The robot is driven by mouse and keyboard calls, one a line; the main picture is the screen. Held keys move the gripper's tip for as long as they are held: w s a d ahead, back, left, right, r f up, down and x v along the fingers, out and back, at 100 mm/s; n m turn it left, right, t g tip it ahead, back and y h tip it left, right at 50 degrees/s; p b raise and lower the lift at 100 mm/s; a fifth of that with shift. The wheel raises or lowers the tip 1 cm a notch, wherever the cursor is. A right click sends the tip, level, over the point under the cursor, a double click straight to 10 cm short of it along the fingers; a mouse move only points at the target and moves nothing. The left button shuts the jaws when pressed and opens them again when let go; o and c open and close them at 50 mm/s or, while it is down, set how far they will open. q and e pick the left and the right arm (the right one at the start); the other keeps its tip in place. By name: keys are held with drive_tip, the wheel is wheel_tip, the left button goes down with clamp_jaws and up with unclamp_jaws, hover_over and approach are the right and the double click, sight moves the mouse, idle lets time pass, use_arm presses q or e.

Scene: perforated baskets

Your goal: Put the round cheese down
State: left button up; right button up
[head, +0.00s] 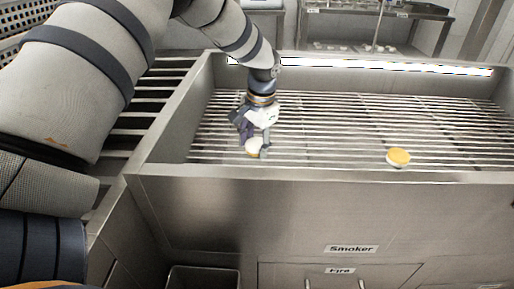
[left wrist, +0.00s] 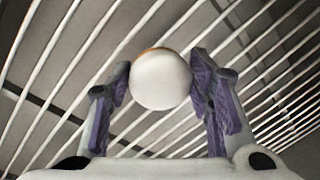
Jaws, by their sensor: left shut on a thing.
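My left gripper (head: 255,143) is low over the left front part of the smoker's grate (head: 320,125). It is shut on a round cheese (head: 253,147), pale with an orange edge. In the left wrist view the cheese (left wrist: 160,80) sits between the two purple-padded fingers (left wrist: 163,88), its pale face towards the camera, with the grate bars behind it. I cannot tell whether the cheese touches the bars. A second round cheese (head: 398,157), with an orange top and pale side, lies on the grate to the right, near the front wall. My right gripper is not in view.
The smoker's raised metal front wall (head: 320,173) and left wall (head: 160,128) border the grate. The grate between and behind the two cheeses is clear. A slatted rack (head: 150,95) stands at the left, and metal tables (head: 375,25) stand at the back.

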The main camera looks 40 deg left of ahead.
sight(259, 146)
use_arm(q)
drive_tip(key=shift+f, duration=0.65)
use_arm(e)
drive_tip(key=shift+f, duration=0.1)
use_arm(q)
drive_tip(key=shift+f, duration=0.2)
drive_tip(key=o, duration=1.3)
drive_tip(key=r, duration=0.4)
drive_tip(key=d+r, duration=0.1)
drive_tip(key=r, duration=0.3)
drive_tip(key=r+p, duration=0.1)
drive_tip(key=r, duration=0.3)
drive_tip(key=shift+d+r, duration=0.15)
drive_tip(key=shift+d, duration=0.15)
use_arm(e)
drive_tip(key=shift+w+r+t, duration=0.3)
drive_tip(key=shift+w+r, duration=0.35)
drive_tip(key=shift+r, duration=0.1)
